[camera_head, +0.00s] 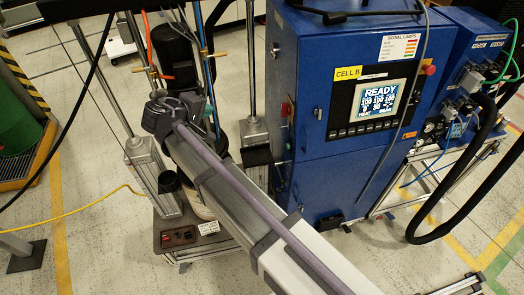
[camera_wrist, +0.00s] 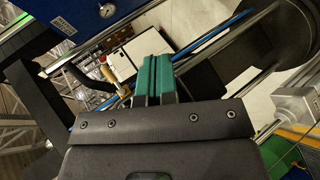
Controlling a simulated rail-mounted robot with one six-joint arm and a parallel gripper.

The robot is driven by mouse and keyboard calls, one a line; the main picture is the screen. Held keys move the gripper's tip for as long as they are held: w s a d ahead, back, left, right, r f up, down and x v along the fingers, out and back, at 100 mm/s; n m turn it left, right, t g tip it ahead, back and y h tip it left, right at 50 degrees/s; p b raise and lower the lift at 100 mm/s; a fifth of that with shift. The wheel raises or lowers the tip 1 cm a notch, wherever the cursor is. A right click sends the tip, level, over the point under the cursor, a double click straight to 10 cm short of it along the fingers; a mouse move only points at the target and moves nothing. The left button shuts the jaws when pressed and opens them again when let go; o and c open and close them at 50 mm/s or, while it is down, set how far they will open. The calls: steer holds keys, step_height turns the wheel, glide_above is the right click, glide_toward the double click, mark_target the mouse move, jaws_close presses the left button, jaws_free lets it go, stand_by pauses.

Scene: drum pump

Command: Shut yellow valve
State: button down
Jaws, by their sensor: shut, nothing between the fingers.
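My gripper (camera_wrist: 153,62) shows in the wrist view with its two teal fingers together and nothing between them. A small yellow-brass valve piece (camera_wrist: 107,74) is just left of the fingertips in that view, apart from them. In the head view two small brass-yellow fittings show near the drum pump: one at the orange hose (camera_head: 152,71) and one at the blue hose (camera_head: 219,54). I cannot tell which is the yellow valve, or how its handle is turned. My arm hides most of my gripper in the head view; a bit of teal (camera_head: 208,114) shows beside it.
A dark upright cylinder (camera_head: 175,50) stands behind my arm among metal posts. The blue cabinet (camera_head: 345,130) with a lit screen (camera_head: 379,101) is close on the right. A blue hose (camera_wrist: 205,47) crosses near my fingers. A yellow cable (camera_head: 70,220) lies on the floor at left.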

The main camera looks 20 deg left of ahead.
steer(key=d+f+m+g+b, duration=0.2)
steer(key=d+f+g+b, duration=0.1)
steer(key=d+f, duration=0.3)
steer(key=w+d+f+m+g+b, duration=0.1)
steer(key=d+f+m+g+b, duration=0.1)
steer(key=d+f, duration=0.4)
steer(key=d+b, duration=0.1)
steer(key=d, duration=0.4)
steer(key=shift+g+h, duration=0.3)
steer(key=shift+g, duration=0.1)
steer(key=shift+s+f, duration=0.1)
steer(key=shift+f, duration=0.05)
steer(key=s+d+f+m+g+y+b, duration=0.1)
steer(key=s+d+f+m+g+b, duration=0.1)
steer(key=d, duration=1)
steer(key=s+d+f+m+g+y+b, duration=0.1)
steer(key=d+f+m+b, duration=0.3)
steer(key=d, duration=0.8)
steer(key=s+d+f+m+g+y+b, duration=0.1)
steer(key=d+f+b, duration=0.5)
steer(key=d, duration=0.6)
step_height(320, 180, down, 3)
steer(key=s+m+g, duration=0.1)
steer(key=m, duration=0.1)
steer(key=shift+s+d+r+m+g+y, duration=0.2)
steer(key=shift+s+m+g+y, duration=0.1)
steer(key=shift+s+m+g, duration=0.1)
